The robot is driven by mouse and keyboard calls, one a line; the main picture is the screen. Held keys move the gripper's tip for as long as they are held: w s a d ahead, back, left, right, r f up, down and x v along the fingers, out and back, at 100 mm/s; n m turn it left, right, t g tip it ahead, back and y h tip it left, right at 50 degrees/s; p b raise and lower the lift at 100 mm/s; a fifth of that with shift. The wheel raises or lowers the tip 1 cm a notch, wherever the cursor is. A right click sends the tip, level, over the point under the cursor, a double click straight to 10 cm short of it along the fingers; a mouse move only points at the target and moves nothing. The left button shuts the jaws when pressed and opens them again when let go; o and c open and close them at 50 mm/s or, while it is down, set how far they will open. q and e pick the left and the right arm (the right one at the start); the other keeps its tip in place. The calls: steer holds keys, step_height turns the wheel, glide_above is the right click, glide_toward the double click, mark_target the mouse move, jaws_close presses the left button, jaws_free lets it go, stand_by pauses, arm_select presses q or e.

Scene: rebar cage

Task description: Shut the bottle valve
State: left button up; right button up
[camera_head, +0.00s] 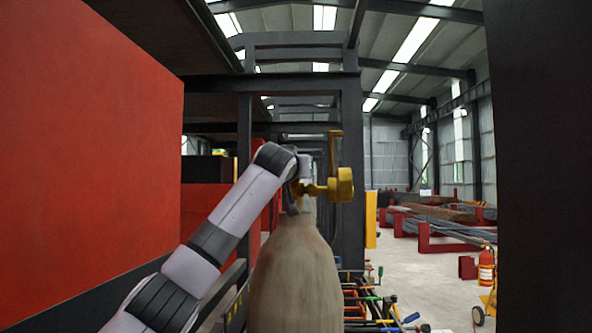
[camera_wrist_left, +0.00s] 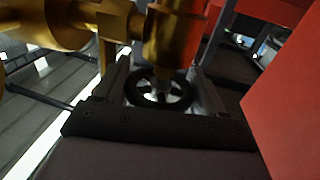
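The gas bottle (camera_head: 295,275) stands upright in the lower middle of the head view, pale and worn. A brass valve and regulator (camera_head: 342,185) sit at its top. Brass parts (camera_wrist_left: 175,38) also show close up in the left wrist view. The valve's black handwheel (camera_wrist_left: 158,103) lies between the two dark fingers of my left gripper (camera_wrist_left: 158,88). The fingers flank its rim closely; whether they press on it I cannot tell. In the head view my left gripper (camera_head: 298,188) is at the bottle top, left of the regulator, partly hidden. My right gripper is not in view.
A large red panel (camera_head: 85,140) fills the left side, and a dark upright (camera_head: 545,160) the right edge. Dark steel framing (camera_head: 352,150) stands behind the bottle. Coloured-handled tools (camera_head: 370,300) lie low beside it. A fire extinguisher (camera_head: 486,268) stands on open floor (camera_head: 425,275) at right.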

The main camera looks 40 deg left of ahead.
arm_select(q)
steer(key=shift+m+t+h, duration=0.3)
steer(key=shift+h, duration=0.3)
steer(key=shift+c, duration=0.3)
steer(key=m+t+h, duration=0.1)
steer(key=m+h, duration=0.1)
steer(key=h, duration=0.1)
steer(key=m+t+h, duration=0.1)
steer(key=m+h, duration=0.1)
steer(key=h, duration=0.1)
steer(key=shift+d+h, duration=0.1)
steer(key=shift+h, duration=0.2)
steer(key=shift+d+m+h, duration=0.15)
steer(key=shift+m+h, duration=1.45)
steer(key=shift+h, duration=0.4)
steer(key=shift+m+h, duration=0.8)
steer(key=shift+h, duration=0.4)
steer(key=o, duration=1)
steer(key=shift+o, duration=0.2)
steer(key=shift+s, duration=0.1)
